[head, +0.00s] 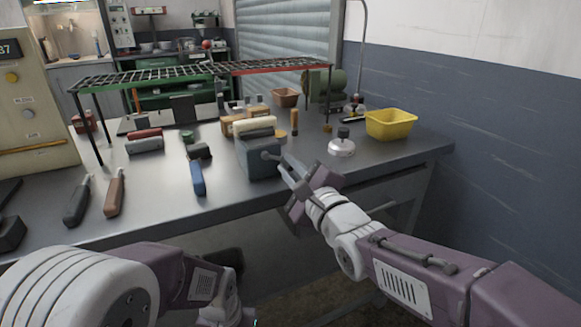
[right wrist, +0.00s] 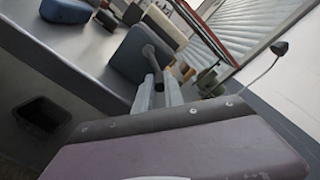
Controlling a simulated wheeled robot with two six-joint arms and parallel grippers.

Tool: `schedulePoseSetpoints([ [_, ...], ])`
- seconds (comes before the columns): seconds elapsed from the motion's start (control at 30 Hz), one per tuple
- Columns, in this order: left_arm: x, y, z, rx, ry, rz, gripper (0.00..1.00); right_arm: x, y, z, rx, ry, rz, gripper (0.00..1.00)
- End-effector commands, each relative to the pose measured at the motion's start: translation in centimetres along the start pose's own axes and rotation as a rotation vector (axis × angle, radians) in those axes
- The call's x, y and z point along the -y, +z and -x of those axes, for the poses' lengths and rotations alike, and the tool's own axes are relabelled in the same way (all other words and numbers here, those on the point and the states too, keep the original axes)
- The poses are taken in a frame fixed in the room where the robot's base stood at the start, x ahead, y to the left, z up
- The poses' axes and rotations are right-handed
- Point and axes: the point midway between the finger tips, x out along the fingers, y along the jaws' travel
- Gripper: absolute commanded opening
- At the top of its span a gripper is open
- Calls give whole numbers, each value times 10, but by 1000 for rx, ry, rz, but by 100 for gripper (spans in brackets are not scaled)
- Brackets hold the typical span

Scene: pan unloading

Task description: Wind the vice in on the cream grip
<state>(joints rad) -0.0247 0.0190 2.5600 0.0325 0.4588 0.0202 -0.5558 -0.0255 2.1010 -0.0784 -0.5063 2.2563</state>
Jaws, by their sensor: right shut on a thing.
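The blue-grey vice (head: 259,158) stands at the front edge of the workbench. The cream grip (head: 256,125) lies across its top, at the jaws; I cannot tell how tightly it is held. The right wrist view also shows the vice (right wrist: 131,55) and the cream grip (right wrist: 165,24). My right gripper (head: 290,172) is in front of the vice, shut on the vice handle (right wrist: 152,58), a dark bar whose lower end lies between the fingers. My left arm shows at the bottom left of the head view, but its fingers are not visible.
A blue-handled tool (head: 197,178) lies left of the vice, with black (head: 77,203) and brown (head: 115,195) handles farther left. A silver round piece (head: 341,148) and a yellow bin (head: 391,124) stand to the right. A wire rack (head: 205,73) stands over the bench's back.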

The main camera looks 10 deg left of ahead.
Motion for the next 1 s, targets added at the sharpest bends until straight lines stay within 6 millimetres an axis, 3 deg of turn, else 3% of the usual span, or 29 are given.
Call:
schedulePoseSetpoints([
  [0.23,0,0,0,0,0,0,43,-1,0,0,-1,2,1,0],
  [0.27,0,0,0,0,0,0,43,-1,0,0,-1,2,1,19],
  [0.3,0,0,0,0,0,0,43,-1,0,0,-1,2,1,30],
  [0.33,0,0,0,0,0,0,43,-1,0,0,-1,2,1,35],
  [0.67,0,0,1,0,0,0,43,0,0,2,0,0,2,35],
  [0.77,0,0,4,0,0,0,43,2,1,13,0,0,2,35],
  [1.0,0,-1,14,0,0,0,43,2,2,62,1,0,2,35],
])
